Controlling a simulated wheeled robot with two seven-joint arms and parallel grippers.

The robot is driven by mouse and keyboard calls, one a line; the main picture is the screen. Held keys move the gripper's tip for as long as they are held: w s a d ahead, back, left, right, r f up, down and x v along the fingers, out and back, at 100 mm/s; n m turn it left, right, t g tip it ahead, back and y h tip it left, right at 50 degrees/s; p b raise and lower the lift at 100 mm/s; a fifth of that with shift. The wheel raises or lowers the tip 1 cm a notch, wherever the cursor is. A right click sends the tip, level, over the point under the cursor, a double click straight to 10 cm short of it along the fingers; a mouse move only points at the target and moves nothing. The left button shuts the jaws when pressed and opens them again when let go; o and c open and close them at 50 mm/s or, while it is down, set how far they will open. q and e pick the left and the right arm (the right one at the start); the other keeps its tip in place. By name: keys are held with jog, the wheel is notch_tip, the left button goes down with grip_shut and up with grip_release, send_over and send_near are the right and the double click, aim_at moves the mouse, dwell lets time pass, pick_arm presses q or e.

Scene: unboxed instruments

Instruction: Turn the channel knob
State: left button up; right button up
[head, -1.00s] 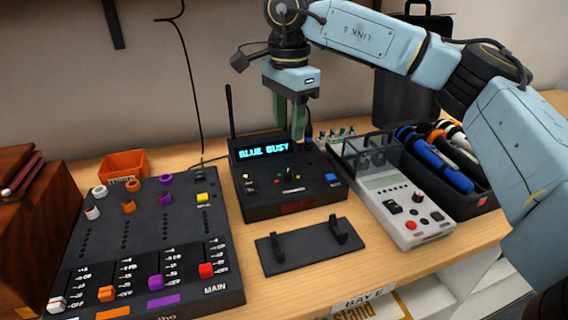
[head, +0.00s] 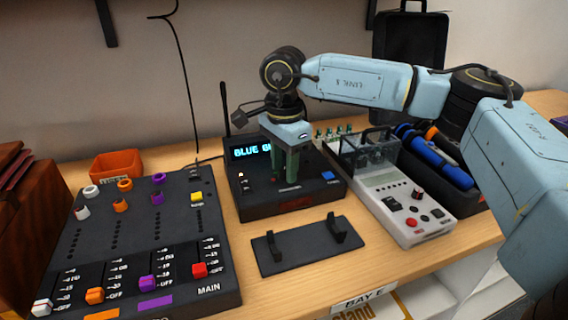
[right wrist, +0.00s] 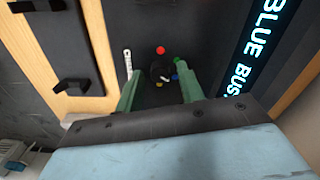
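The channel knob (right wrist: 161,70) is a small round black knob with a white pointer, ringed by red, green, blue and yellow dots. It is on a black radio unit (head: 318,190) whose lit display reads "BLUE BUSY" in the earlier head view. My right gripper (head: 285,178) points down over the unit's panel and hides the knob in the head view. In the right wrist view its green fingers (right wrist: 158,71) are open, one on each side of the knob. A gap shows between fingers and knob; the exact height is unclear. My left gripper is not in view.
A mixer (head: 130,235) with knobs and faders stands left of the unit. A black cradle (head: 300,246) lies in front of it. A grey meter (head: 385,190) and a dark bin (head: 462,192) of tools stand to the right. An antenna (head: 225,110) rises at the unit's back left.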

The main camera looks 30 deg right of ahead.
grip_shut()
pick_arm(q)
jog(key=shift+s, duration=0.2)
pick_arm(e)
jog(key=shift+m, duration=0.4)
jog(key=shift+m+p, duration=0.4)
jog(key=shift+m, duration=0.2)
jog(key=m+p, duration=0.1)
jog(key=m, duration=0.2)
jog(key=shift+r, duration=0.1)
jog(key=m+p, duration=0.1)
jog(key=m, duration=0.3)
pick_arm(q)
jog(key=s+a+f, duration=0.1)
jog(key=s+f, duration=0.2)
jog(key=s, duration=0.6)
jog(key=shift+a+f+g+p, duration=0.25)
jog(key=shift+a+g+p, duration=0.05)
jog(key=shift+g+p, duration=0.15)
pick_arm(e)
jog(key=shift+m, duration=1.5)
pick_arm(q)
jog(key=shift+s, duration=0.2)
